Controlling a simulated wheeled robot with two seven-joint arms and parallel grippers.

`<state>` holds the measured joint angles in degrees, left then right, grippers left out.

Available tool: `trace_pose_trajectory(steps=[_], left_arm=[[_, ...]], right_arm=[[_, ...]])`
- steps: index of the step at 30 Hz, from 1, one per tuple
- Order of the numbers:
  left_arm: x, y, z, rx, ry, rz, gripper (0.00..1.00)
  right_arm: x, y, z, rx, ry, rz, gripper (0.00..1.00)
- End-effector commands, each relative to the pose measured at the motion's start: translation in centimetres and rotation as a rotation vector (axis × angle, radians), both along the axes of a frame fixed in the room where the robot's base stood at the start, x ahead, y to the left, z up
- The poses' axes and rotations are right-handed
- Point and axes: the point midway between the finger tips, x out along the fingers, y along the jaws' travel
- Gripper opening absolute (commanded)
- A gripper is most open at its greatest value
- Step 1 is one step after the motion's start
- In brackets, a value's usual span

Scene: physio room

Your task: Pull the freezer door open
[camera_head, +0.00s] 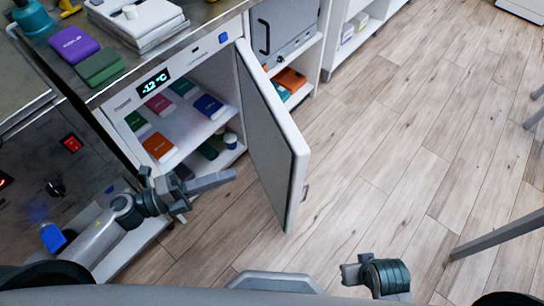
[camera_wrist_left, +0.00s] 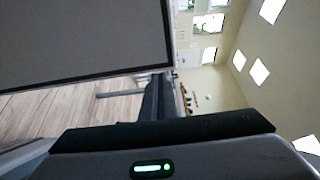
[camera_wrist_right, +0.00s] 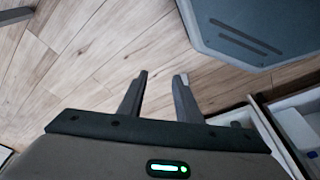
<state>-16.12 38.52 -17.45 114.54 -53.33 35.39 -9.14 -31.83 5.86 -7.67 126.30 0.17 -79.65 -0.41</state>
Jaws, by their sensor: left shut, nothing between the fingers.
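The freezer door (camera_head: 272,140) stands swung wide open, its grey inner panel facing the cabinet. A small handle (camera_head: 305,192) shows on its outer edge side. The freezer (camera_head: 150,100) has a display reading about -12 °C. My left gripper (camera_head: 222,181) is shut and empty, in front of the open compartment, on the inner side of the door. In the left wrist view its fingers (camera_wrist_left: 158,95) show beside the dark door panel (camera_wrist_left: 80,38); contact is unclear. My right gripper (camera_wrist_right: 162,80) is open and empty above the floor, away from the door.
Coloured packs (camera_head: 158,146) lie on the freezer shelves. Purple and green packs (camera_head: 100,66) and a white stack (camera_head: 138,18) sit on the counter. A shelf unit (camera_head: 300,55) stands behind the door. The wood floor (camera_head: 400,140) right of the door is clear; grey legs (camera_head: 500,233) stand at far right.

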Motion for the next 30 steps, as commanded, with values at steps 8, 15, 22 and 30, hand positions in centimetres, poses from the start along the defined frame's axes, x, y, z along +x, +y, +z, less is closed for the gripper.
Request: trace_pose_trajectory(steps=[8,15,22,30], left_arm=[[0.6,-1.1,0.1,-0.003,0.001,0.001,0.00],[2.1,-4.1,0.3,-0.005,-0.001,0.001,0.00],[4.0,-7.8,0.3,-0.004,0.000,0.002,0.00],[5.7,-11.3,0.2,-0.003,0.000,0.002,0.00]], right_arm=[[0.2,0.0,-0.5,0.001,-0.002,0.000,0.31],[0.5,0.1,-2.4,0.002,0.004,0.002,0.31],[0.6,0.1,-4.6,0.003,0.009,0.003,0.31],[0.7,0.0,-6.6,0.004,0.010,0.003,0.31]])
